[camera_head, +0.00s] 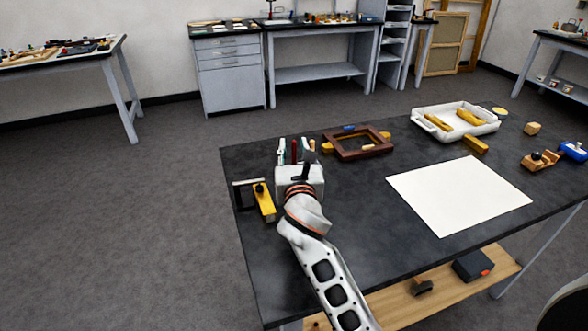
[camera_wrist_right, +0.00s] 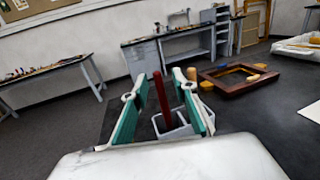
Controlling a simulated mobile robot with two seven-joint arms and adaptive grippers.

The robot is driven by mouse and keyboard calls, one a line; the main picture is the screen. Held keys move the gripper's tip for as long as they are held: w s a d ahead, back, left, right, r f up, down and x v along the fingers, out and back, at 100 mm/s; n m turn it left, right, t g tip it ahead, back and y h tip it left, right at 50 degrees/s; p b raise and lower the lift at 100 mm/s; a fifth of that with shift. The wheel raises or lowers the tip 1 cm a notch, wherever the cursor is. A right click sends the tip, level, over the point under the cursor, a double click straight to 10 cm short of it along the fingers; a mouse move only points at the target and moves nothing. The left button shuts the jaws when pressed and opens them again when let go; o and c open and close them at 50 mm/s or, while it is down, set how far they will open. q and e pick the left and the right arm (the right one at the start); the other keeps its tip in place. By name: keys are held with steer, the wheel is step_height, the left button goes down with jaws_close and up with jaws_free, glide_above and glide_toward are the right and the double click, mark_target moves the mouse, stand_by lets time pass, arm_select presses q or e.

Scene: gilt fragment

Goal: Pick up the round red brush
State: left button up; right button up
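The round red brush (camera_wrist_right: 159,92) stands upright, a dark red rod, in the wrist view. It also shows in the head view (camera_head: 294,150). My right gripper (camera_wrist_right: 156,82) is open, with its two green-padded fingers on either side of the brush. Gaps show between the brush and both pads. A grey holder (camera_wrist_right: 176,130) is around the brush's lower part, between the fingers; the brush's lower end is hidden. In the head view my right gripper (camera_head: 294,152) is over the table's far left part. My left gripper is in neither view.
A brown wooden frame (camera_head: 336,152) lies to the right of the gripper. A yellow and black tool (camera_head: 264,203) lies close to its left. A white tray (camera_head: 428,131) and a white sheet (camera_head: 459,197) lie further right. The black table (camera_head: 350,240) is bare in front.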

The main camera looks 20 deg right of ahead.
jaws_close()
